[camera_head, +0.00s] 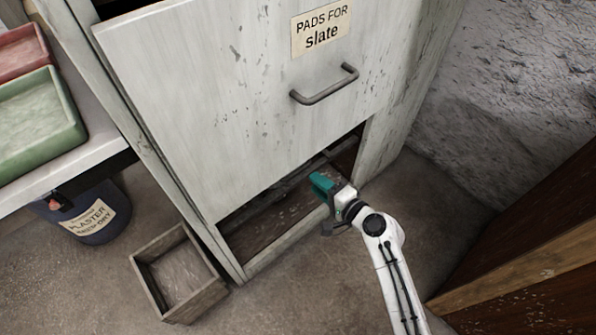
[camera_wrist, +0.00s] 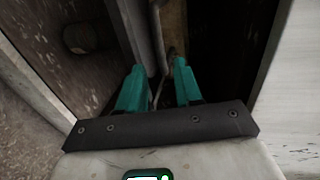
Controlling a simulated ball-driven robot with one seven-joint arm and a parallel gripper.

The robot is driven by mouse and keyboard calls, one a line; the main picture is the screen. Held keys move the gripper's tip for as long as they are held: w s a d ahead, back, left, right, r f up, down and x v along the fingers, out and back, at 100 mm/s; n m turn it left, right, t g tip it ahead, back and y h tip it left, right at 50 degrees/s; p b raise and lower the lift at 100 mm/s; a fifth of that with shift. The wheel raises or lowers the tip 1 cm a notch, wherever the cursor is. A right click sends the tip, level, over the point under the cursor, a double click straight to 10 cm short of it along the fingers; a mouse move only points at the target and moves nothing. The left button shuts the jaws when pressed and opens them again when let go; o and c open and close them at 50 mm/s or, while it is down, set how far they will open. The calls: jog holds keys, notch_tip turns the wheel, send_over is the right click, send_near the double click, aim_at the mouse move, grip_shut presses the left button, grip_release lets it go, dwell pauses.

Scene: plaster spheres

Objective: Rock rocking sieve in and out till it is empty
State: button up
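My gripper (camera_head: 321,184) reaches into the low dark opening under the front panel of a pale cabinet (camera_head: 215,110). In the wrist view my gripper (camera_wrist: 160,70) has its two teal fingers apart, with a visible gap between them. A long narrow rail (camera_wrist: 143,38) runs ahead of the fingers, and a thin rod shows in the gap, not clearly gripped. A dark speckled surface (camera_wrist: 50,35) with a round dark shape (camera_wrist: 80,38) lies left of the rail. I cannot tell for certain which part is the rocking sieve; the panel and shadow hide most of the inside.
The panel has a metal handle (camera_head: 324,86) and a label (camera_head: 321,28) reading "PADS FOR slate". An open wooden box (camera_head: 212,295) and a dark bucket (camera_head: 112,232) stand at left. A green tray (camera_head: 74,115) is on the bench. Brown wood (camera_head: 530,260) bounds the right.

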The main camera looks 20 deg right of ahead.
aim_at(299, 169)
jog(key=b+x, duration=0.1)
jog(key=x, duration=0.7)
jog(key=shift+w+a+b, duration=0.1)
jog(key=shift+w+b, duration=0.15)
jog(key=shift+b, duration=0.15)
jog(key=shift+c, duration=0.2)
jog(key=shift+f, duration=0.1)
grip_shut()
